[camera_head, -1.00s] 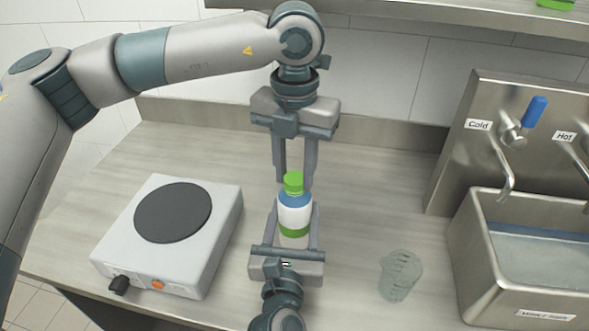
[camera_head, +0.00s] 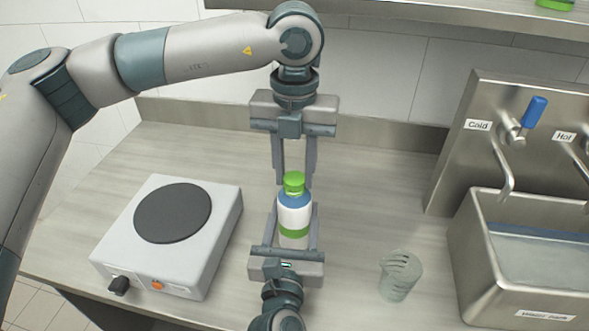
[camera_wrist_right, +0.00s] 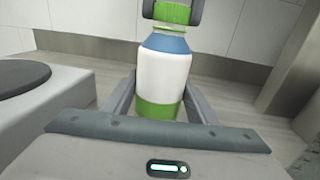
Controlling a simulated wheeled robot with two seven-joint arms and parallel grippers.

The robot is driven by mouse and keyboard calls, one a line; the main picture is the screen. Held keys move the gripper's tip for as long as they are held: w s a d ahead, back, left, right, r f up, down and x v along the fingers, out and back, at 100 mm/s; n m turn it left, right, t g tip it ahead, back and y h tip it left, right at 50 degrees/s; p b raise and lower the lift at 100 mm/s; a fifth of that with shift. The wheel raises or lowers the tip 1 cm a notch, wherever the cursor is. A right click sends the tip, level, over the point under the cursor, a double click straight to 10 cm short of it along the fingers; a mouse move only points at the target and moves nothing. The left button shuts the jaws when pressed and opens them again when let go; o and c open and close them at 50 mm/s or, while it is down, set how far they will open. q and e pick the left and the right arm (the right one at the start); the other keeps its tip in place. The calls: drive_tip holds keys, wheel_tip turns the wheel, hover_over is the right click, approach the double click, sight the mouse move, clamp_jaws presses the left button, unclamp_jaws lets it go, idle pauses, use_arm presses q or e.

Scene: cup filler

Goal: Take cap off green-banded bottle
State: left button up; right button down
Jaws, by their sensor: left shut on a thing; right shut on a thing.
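The green-banded bottle (camera_head: 294,217) is white with a blue shoulder and stands upright. My right gripper (camera_head: 295,208) is shut on its body from the near side, with a finger on each side in the right wrist view (camera_wrist_right: 163,82). The green cap (camera_head: 294,181) is at the bottle's top. My left gripper (camera_head: 295,179) points down from above and is shut on the cap; its fingertips flank it in the right wrist view. I cannot tell whether the cap is loose.
A hot plate (camera_head: 215,235) with a dark disc stands to the left. A clear measuring cup (camera_head: 400,277) stands to the right of the bottle. Further right is a metal water tank (camera_head: 462,245) under Cold and Hot taps. The counter behind the bottle is bare.

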sight(295, 178)
use_arm(q)
drive_tip(key=shift+r, duration=0.15)
drive_tip(key=shift+r, duration=0.75)
drive_tip(key=shift+r, duration=0.25)
drive_tip(key=shift+r, duration=1.95)
use_arm(e)
drive_tip(key=c, duration=0.7)
unclamp_jaws()
drive_tip(key=shift+o, duration=0.2)
use_arm(q)
wheel_tip(295, 178, down, 3)
drive_tip(key=b, duration=0.2)
drive_tip(key=shift+r+b, duration=0.15)
drive_tip(key=shift+b, duration=0.2)
use_arm(e)
drive_tip(key=s, duration=0.3)
drive_tip(key=s+a, duration=0.1)
drive_tip(key=s, duration=0.7)
drive_tip(key=shift+a+f, duration=0.1)
drive_tip(key=shift+a, duration=0.05)
drive_tip(key=shift+s, duration=0.5)
